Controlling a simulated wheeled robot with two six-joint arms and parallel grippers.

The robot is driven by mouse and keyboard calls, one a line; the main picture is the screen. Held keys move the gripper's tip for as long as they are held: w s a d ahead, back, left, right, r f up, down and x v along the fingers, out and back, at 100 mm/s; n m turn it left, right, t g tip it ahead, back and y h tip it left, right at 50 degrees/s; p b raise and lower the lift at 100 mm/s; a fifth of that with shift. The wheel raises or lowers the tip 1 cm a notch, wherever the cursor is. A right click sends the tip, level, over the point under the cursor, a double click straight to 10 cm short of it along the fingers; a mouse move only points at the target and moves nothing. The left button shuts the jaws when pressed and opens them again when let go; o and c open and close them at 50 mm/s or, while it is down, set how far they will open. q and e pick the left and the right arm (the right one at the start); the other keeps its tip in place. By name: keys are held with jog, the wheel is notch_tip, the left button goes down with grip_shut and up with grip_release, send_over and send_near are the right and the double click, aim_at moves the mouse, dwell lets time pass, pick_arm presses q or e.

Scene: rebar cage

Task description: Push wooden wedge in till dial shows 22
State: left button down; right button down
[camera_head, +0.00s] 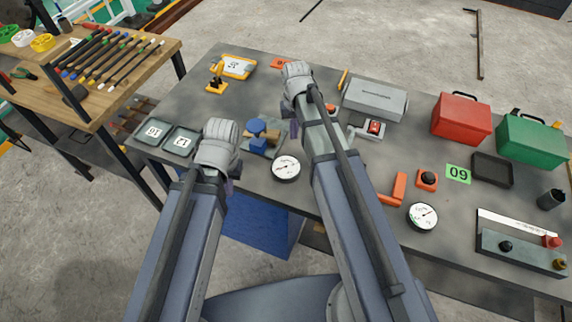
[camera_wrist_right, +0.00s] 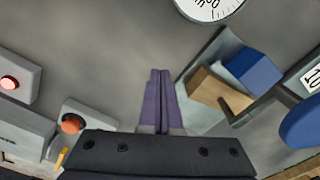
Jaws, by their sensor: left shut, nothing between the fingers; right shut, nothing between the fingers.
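The wooden wedge (camera_wrist_right: 207,88) lies beside a blue block (camera_wrist_right: 253,70) on a grey fixture in the right wrist view. In the head view the fixture, with its blue knob (camera_head: 256,125) and blue block (camera_head: 259,147), stands between my two grippers. A round white dial (camera_head: 286,168) lies just in front of it; its reading is too small to tell. Part of that dial shows at the top of the right wrist view (camera_wrist_right: 208,8). My left gripper (camera_head: 234,174) is shut and empty, left of the fixture. My right gripper (camera_wrist_right: 160,73) is shut and empty, beside the wedge but apart from it.
A second dial (camera_head: 423,217) lies further right. A grey box (camera_head: 375,98), a red toolbox (camera_head: 461,118) and a green toolbox (camera_head: 531,139) stand at the back and right. Bare table shows behind the fixture.

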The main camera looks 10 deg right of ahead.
jog(key=shift+s+d, duration=0.15)
jog(key=shift+d, duration=1.55)
jog(key=shift+r, duration=0.1)
jog(key=w+d+r+p, duration=0.2)
jog(key=w+r+p, duration=0.1)
jog(key=r+p, duration=0.1)
jog(key=shift+w+r+p, duration=0.2)
jog(key=shift+r+p, duration=0.2)
jog(key=shift+p, duration=0.15)
jog(key=shift+d, duration=0.1)
jog(key=s+a+n, duration=0.1)
jog(key=s+a, duration=0.4)
jog(key=s+a+n, duration=0.1)
jog(key=s+a, duration=0.4)
jog(key=shift+s+a+h, duration=0.1)
jog(key=shift+s+h, duration=0.1)
jog(key=shift+h, duration=0.1)
jog(key=s+a+n, duration=0.2)
jog(key=s+a, duration=0.3)
jog(key=s, duration=0.4)
jog(key=shift+a+n+h, duration=0.3)
